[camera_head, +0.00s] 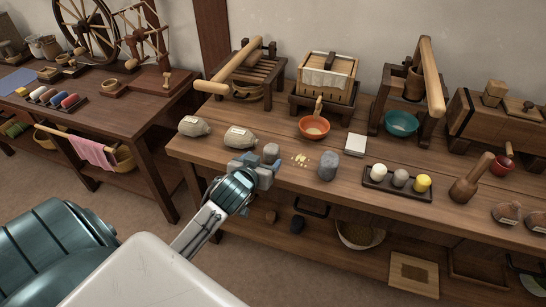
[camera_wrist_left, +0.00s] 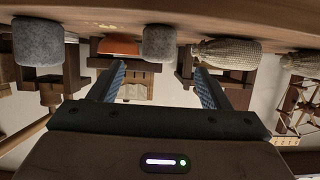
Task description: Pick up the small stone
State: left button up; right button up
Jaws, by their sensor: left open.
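The small stone (camera_head: 271,152) is a grey rounded lump standing on the wooden table (camera_head: 460,226), just beyond my left gripper (camera_head: 256,168). In the left wrist view, which is upside down, the small stone (camera_wrist_left: 160,43) shows between the two blue fingers of my left gripper (camera_wrist_left: 159,70), past their tips. The fingers are apart with nothing held between them. A larger grey stone (camera_head: 328,166) stands to the right and also shows in the wrist view (camera_wrist_left: 38,46). My right gripper is not in view.
Two tied sacks, one nearer (camera_head: 240,137) and one farther left (camera_head: 194,126), lie left of the small stone. Yellowish grains (camera_head: 300,159) lie between the stones. An orange bowl (camera_head: 314,128) stands behind. A dark tray (camera_head: 380,186) with several balls is at right.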

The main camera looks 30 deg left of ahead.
aim_at(269, 155)
pick_arm(q)
jog(key=x, duration=0.3)
jog(key=shift+w+f, duration=0.15)
jog(key=x, duration=0.5)
jog(key=shift+f, duration=0.15)
jog(key=c, duration=1.3)
jog(key=shift+o, duration=0.2)
